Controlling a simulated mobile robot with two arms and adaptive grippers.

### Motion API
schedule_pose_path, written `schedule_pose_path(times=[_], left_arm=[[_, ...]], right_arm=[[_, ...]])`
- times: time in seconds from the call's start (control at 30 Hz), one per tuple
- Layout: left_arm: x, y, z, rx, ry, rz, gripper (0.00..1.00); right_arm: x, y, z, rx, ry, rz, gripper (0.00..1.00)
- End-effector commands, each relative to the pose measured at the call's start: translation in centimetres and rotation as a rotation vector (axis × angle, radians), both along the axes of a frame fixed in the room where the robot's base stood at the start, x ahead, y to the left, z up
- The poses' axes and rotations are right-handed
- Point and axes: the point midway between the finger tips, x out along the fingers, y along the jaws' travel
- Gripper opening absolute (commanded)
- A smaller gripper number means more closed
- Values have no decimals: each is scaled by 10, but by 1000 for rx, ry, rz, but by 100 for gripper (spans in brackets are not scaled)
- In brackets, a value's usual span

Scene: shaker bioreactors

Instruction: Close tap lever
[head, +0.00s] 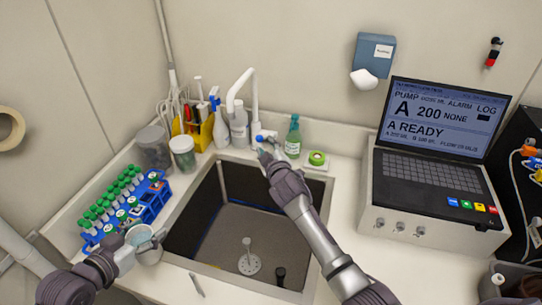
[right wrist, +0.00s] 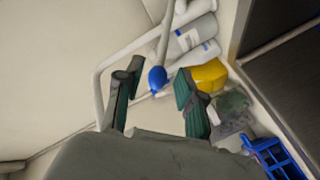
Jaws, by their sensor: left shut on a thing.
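The white tap (head: 252,95) stands at the back edge of the sink, its spout arching over to the left. Its lever has a blue end (head: 260,138), which also shows in the right wrist view (right wrist: 157,78). My right gripper (head: 267,148) is open, with its fingers on either side of the blue end in the wrist view. Contact with it cannot be made out. My left gripper (head: 154,243) is shut on a clear cup (head: 146,255) with pale contents, at the sink's front left corner.
The sink (head: 225,215) lies open below my right arm. Left of it stand a blue rack (head: 155,200) of green-capped tubes and two jars. A yellow holder (head: 200,137) and white bottles are behind; a green bottle (head: 293,137) and a laptop-like controller (head: 425,180) are right.

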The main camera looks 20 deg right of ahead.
Motion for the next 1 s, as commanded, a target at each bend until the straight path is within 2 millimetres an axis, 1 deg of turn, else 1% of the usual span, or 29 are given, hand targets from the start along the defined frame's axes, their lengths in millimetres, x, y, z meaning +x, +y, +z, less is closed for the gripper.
schedule_pose_path(times=[0.03, 0.1, 0.2, 0.33, 0.5, 1.0], left_arm=[[0, 0, 1, -1, -2, 0, 39], [0, 0, 1, -1, -2, 0, 39], [0, 0, 1, -1, -2, 0, 39], [0, 0, 1, -1, -2, 0, 39], [0, 0, 1, -1, -2, 0, 39], [0, 0, 1, -1, -1, 0, 39]], right_arm=[[-11, 1, 0, 0, 1, 1, 38], [-23, 1, 2, 1, 1, 1, 38], [-37, 2, 5, 1, 1, 1, 38], [-48, 3, 7, 1, 0, 0, 38], [-52, 3, 7, 1, 1, 0, 38], [-52, 3, 8, 2, 1, 0, 38]])
